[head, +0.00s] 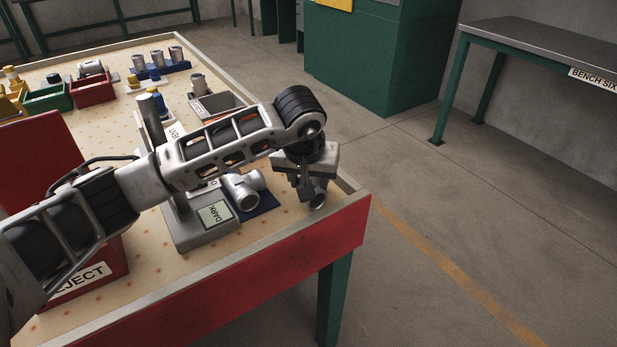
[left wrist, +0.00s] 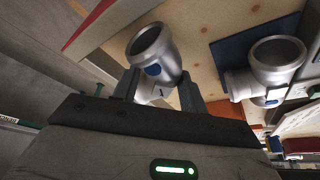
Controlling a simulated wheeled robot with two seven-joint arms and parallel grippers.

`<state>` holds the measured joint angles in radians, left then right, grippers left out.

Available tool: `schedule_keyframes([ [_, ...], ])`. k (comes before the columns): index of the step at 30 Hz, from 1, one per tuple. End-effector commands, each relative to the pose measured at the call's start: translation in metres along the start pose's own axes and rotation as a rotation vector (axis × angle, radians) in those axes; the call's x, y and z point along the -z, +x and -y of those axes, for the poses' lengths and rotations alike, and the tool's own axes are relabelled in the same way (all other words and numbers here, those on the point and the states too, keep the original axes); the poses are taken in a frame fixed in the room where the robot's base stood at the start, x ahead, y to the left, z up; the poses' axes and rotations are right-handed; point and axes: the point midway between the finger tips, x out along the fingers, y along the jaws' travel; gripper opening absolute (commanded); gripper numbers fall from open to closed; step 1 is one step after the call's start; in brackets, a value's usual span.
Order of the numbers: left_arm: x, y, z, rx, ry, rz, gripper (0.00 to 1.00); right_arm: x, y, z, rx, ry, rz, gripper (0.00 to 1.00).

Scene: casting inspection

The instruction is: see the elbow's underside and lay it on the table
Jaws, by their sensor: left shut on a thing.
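My left gripper (head: 308,192) is at the right end of the table (head: 350,205), shut on a grey metal elbow (head: 318,201). In the left wrist view the elbow (left wrist: 150,48) sits between the two fingers (left wrist: 160,88), its round open end tilted up in the picture and a blue spot on its side. The fingers and palm hide its lower part. I cannot tell whether it touches the table. A second, similar elbow (head: 243,190) lies on a blue mat (head: 264,203); it also shows in the left wrist view (left wrist: 272,66). My right gripper is out of view.
A grey device with a "DARK" display (head: 213,214) and a post stands left of the mat. A red reject bin (head: 105,275) is at the near left. A grey tray (head: 215,104), green and red bins (head: 93,90) and several cylinders are farther back. The table's rim is close to my gripper.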

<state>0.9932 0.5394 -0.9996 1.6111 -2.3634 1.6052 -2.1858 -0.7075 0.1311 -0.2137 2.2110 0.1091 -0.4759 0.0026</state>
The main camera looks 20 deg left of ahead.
Motion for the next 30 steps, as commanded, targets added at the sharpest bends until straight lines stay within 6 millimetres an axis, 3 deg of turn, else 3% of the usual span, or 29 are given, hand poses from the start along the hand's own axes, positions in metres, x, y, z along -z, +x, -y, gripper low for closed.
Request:
schedule_keyframes([
  [15,0.0011,-0.0008,-0.0002,-0.002,0.0,-0.004,0.02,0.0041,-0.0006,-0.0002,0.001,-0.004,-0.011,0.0],
  [30,-0.0018,0.0071,-0.0002,-0.001,0.0,-0.004,0.02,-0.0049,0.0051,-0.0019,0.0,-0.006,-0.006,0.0],
])
